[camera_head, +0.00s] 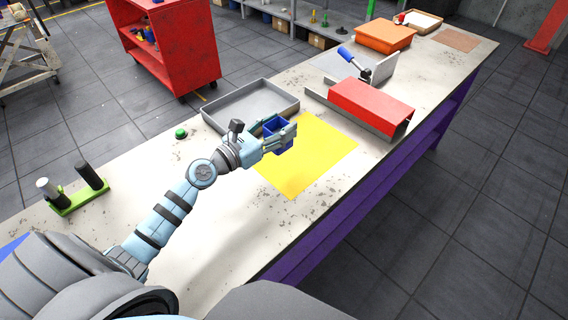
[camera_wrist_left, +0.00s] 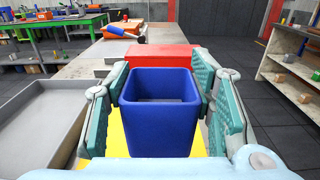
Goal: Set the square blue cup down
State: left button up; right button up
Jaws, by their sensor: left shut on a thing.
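The square blue cup (camera_head: 276,127) is upright between the fingers of my left gripper (camera_head: 284,136). In the left wrist view the cup (camera_wrist_left: 159,128) fills the middle, its open top facing up and looking empty. The left gripper's fingers (camera_wrist_left: 160,110) are shut on its two sides. Below the cup lies a yellow mat (camera_head: 312,158) on the table (camera_head: 220,262). I cannot tell whether the cup's base touches the mat. My right gripper is not in view.
A grey tray (camera_head: 231,104) lies behind the cup. A red block-shaped cover (camera_head: 371,104) on a grey base stands to the right, with a blue-handled device (camera_head: 355,62) behind it. A green stand with cylinders (camera_head: 76,200) is at the left. The front of the mat is clear.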

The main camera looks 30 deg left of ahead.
pick_arm(q)
notch_tip(320, 180, down, 12)
jog(key=b, duration=0.7)
jog(key=shift+f, duration=0.15)
jog(key=shift+r, duration=0.2)
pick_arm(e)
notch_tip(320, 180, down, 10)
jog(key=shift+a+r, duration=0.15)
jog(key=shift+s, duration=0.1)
pick_arm(q)
jog(key=shift+f, duration=0.2)
jog(key=o, duration=1.1)
jog(key=shift+o, duration=0.3)
jog(key=shift+r, duration=0.1)
